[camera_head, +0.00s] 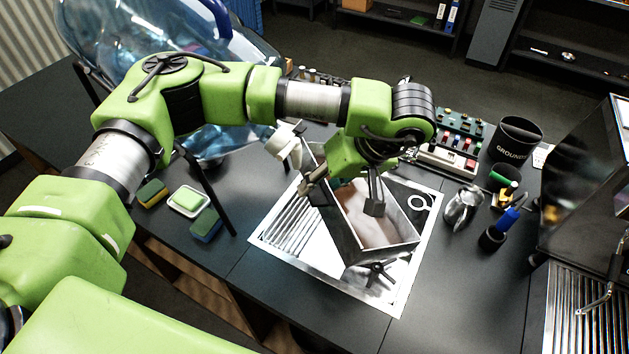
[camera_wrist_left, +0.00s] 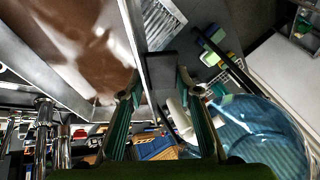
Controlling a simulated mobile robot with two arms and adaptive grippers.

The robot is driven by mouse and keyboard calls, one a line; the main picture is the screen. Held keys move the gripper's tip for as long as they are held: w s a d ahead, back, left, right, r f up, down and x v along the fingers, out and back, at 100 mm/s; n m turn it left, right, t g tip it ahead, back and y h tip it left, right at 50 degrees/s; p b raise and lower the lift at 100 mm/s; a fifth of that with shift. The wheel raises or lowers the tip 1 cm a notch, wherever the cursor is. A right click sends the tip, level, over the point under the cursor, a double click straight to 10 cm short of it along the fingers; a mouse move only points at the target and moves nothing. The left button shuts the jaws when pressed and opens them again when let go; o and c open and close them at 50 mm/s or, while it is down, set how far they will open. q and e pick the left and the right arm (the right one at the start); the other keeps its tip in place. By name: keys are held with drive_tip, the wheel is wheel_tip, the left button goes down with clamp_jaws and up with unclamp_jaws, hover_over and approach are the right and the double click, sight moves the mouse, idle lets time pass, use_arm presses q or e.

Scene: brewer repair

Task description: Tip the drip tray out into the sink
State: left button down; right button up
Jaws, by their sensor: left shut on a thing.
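The drip tray (camera_head: 346,236) is a long, open metal box with brown liquid (camera_head: 368,215) inside. The tray looks somewhat tilted, but I cannot tell by how much. In the left wrist view, the brown liquid (camera_wrist_left: 75,45) spreads over the tray's floor, and the gripper's fingers (camera_wrist_left: 158,90) straddle a dark piece at the tray's wall. The tray hides part of the sink. My right gripper is out of view.
Sponges (camera_head: 188,200) lie left of the sink. A metal pitcher (camera_head: 463,207), a black grounds bin (camera_head: 514,142) and a blue-handled tool (camera_head: 506,222) stand to its right. A large clear blue bottle (camera_head: 215,45) is behind my arm. A control board (camera_head: 452,143) sits behind the sink.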

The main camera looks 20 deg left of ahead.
use_arm(q)
drive_tip(key=shift+w+d+r+g+y+p, duration=0.45)
drive_tip(key=shift+d+r+y+p, duration=0.25)
drive_tip(key=shift+p, duration=0.25)
drive_tip(key=shift+w+d+r+m+g+y+p, duration=0.15)
drive_tip(key=shift+w+d+m+g+y+p, duration=0.15)
drive_tip(key=shift+w+g+y+p, duration=0.15)
drive_tip(key=shift+s, duration=0.1)
idle(0.8)
idle(0.7)
